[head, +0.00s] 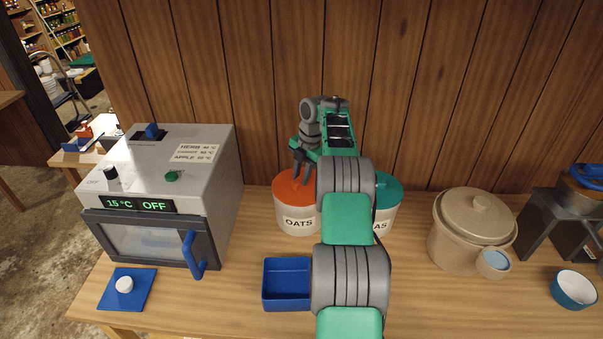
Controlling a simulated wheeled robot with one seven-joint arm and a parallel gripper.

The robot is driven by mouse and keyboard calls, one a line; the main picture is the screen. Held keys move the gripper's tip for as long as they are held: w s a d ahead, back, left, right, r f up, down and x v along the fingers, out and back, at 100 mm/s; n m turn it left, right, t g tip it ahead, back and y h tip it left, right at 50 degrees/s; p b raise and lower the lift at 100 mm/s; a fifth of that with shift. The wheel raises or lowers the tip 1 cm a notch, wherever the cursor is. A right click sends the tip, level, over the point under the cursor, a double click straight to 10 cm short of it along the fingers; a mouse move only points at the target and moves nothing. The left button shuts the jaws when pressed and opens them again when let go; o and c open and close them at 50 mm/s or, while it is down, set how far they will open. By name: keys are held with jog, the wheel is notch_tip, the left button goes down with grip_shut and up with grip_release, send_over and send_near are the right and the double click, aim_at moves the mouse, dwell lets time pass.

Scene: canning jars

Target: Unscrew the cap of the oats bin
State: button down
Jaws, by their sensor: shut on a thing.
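The oats bin (297,224) is a pale round container labelled OATS, standing upright near the wooden wall at the middle of the counter. Its orange cap (289,188) sits on top of it. My gripper (300,181) points down at the cap's top, with its dark fingers shut on the cap's middle. The exact grip point is small and partly hidden. My arm hides the right side of the bin.
A second bin with a teal cap (387,184) stands just right, partly behind my arm. A grey dryer (205,180) with a blue handle stands left. A blue tray (287,307) lies in front. A beige crock (450,243) stands right.

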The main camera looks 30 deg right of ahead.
jog(key=c, duration=1.1)
grip_release()
